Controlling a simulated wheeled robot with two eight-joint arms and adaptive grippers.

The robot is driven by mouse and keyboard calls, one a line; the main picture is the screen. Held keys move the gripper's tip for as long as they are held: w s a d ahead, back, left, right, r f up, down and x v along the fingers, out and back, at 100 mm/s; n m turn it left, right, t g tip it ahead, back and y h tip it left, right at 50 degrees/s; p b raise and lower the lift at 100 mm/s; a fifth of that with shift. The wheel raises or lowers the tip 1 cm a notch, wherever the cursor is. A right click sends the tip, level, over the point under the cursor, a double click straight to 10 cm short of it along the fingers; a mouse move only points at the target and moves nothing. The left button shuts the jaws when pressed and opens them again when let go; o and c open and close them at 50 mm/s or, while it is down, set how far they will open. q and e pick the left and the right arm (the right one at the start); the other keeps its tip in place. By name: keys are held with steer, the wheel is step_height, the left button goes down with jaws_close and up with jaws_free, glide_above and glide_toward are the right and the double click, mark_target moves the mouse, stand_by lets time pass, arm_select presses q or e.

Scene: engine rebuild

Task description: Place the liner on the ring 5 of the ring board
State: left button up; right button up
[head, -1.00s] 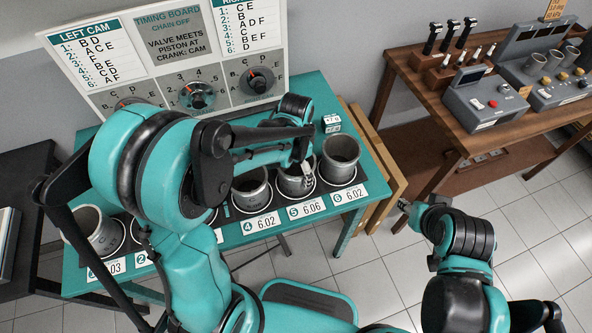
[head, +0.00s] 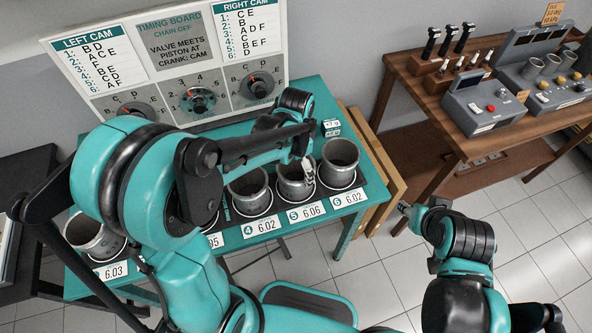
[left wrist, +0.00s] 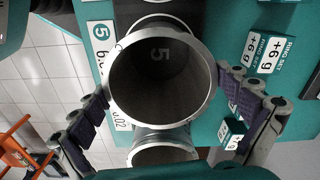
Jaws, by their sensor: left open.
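A grey metal liner (head: 291,188) stands upright at ring 5 of the teal ring board (head: 262,228), behind the card marked 5 and 6.06. In the left wrist view this liner (left wrist: 160,120) fills the middle, its open mouth facing the camera, with a 5 inside. My left gripper (head: 306,166) is over it, its fingers open on opposite sides of the rim, as the left wrist view also shows (left wrist: 163,84). Whether the pads touch the wall is unclear. My right gripper (head: 404,207) is far to the right, away from the board; its jaws are too small to read.
Liners stand at position 4 (head: 248,188) and position 6 (head: 340,160), close on either side. The timing board (head: 170,60) rises behind. Small ring-set boxes (head: 331,127) sit at the back right. My arm hides the middle positions.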

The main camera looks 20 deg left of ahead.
arm_select(q)
step_height(320, 180, up, 8)
steer(key=p, duration=0.2)
steer(key=s+a+r+n+t, duration=0.2)
steer(key=s+n+t, duration=0.1)
steer(key=s+n, duration=0.1)
steer(key=s+a+r+n+t, duration=0.2)
steer(key=s+r+n+t, duration=0.1)
steer(key=s+n+t, duration=0.1)
steer(key=shift+s+a+n, duration=0.35)
steer(key=shift+s+n, duration=0.15)
steer(key=shift+s, duration=0.7)
